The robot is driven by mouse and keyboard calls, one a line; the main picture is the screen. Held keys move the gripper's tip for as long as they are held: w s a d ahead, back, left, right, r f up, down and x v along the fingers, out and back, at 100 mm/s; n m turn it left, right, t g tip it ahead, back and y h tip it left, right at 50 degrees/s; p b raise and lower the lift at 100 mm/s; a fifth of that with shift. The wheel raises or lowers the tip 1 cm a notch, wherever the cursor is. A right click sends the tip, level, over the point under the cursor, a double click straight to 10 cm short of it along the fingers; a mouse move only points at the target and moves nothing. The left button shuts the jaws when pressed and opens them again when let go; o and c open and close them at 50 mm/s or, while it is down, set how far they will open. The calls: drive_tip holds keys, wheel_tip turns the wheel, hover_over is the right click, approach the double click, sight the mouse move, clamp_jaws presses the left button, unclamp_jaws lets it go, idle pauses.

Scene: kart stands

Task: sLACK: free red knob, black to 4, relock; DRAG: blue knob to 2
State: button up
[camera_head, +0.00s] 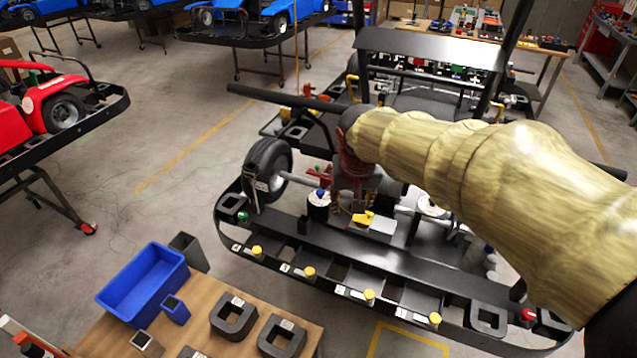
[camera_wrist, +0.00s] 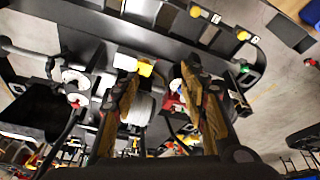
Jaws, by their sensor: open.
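My gripper (camera_wrist: 165,97) is open over the kart's front end, its two fingers pointing down at the parts below; nothing is seen held. In the head view my gripper (camera_head: 352,185) is partly hidden by my arm. A blue-topped knob (camera_head: 320,194) with a white ring and black body stands just left of it. A red part (camera_head: 324,171) lies behind that knob and also shows between the fingers in the wrist view (camera_wrist: 174,105); whether it is the red knob is unclear. A yellow piece (camera_head: 362,218) sits beside a white block (camera_head: 383,225). Black knob and numbers cannot be made out.
The black front bumper (camera_head: 330,258) carries several yellow knobs (camera_head: 309,272), a green one (camera_head: 243,216) and a red one (camera_head: 527,315). A wheel (camera_head: 268,172) stands left. A wooden table (camera_head: 200,325) with a blue bin (camera_head: 145,283) is front left. Open floor lies left.

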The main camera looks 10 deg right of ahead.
drive_tip(key=w+a+f+m+g+p, duration=0.1)
drive_tip(key=w+f+p, duration=0.4)
drive_tip(key=w, duration=0.9)
drive_tip(key=m+h+p, duration=0.2)
drive_tip(key=m+p, duration=0.1)
drive_tip(key=m, duration=0.1)
approach(320, 192)
drive_tip(key=f, duration=0.2)
drive_tip(key=shift+t, duration=0.3)
drive_tip(key=x, duration=0.6)
drive_tip(key=shift+w+d+f+p, duration=0.1)
drive_tip(key=shift+d+p, duration=0.2)
drive_tip(key=shift+d, duration=0.15)
drive_tip(key=shift+c, duration=1.2)
clamp_jaws()
